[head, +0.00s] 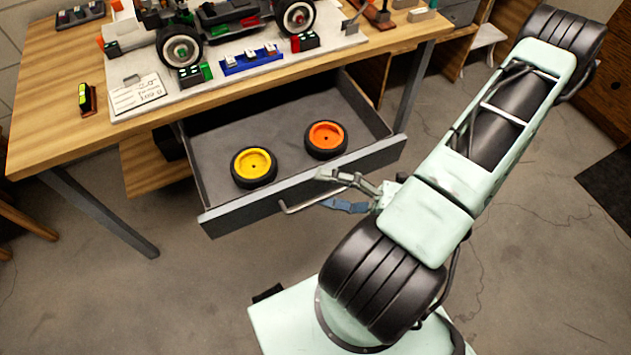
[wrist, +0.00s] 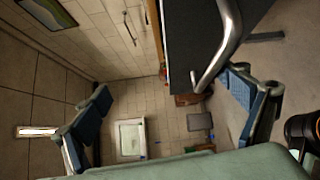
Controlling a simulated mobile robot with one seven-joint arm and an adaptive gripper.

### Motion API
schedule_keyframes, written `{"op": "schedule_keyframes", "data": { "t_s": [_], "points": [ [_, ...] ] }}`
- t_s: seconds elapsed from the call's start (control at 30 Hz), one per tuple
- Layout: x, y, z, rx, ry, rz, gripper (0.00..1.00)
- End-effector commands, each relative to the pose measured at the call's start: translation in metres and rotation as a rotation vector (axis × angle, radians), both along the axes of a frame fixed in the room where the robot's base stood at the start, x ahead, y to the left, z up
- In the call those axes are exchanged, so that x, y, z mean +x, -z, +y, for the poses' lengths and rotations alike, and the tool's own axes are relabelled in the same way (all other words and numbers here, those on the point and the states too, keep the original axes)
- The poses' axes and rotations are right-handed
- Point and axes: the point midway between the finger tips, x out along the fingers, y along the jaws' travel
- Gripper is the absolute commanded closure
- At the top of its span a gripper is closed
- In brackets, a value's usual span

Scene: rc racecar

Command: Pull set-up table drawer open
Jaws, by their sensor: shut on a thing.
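The set-up table (head: 60,120) has its grey drawer (head: 296,186) pulled well out, with the inside in plain view. A yellow-rimmed wheel (head: 254,165) and an orange-rimmed wheel (head: 325,138) lie in it. The metal bar handle (head: 300,207) runs along the drawer's front. My gripper (head: 338,190) is at the right part of this handle and shut on it. In the wrist view the handle (wrist: 228,45) comes down beside the right blue finger pad (wrist: 240,87), while the left finger pad (wrist: 93,113) shows well apart from it. The exact contact is hard to see.
A car model (head: 225,22) and coloured parts stand on a pale mat (head: 330,45) on the table. A table leg (head: 415,85) stands right of the drawer. The concrete floor (head: 170,285) in front of the drawer is clear at the left.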

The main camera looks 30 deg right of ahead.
Motion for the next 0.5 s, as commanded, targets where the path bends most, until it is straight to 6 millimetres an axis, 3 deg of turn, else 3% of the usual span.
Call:
{"op": "schedule_keyframes", "data": {
  "t_s": [0.03, 0.37, 0.43, 0.5],
  "points": [
    [-0.003, -0.012, -0.003, 0.018, 0.003, -0.024, 0.27],
    [-0.019, -0.008, -0.020, 0.018, 0.003, -0.025, 0.31],
    [-0.022, -0.007, -0.023, 0.018, 0.002, -0.024, 0.46],
    [-0.025, -0.006, -0.027, 0.017, 0.003, -0.024, 0.78]
  ]
}}
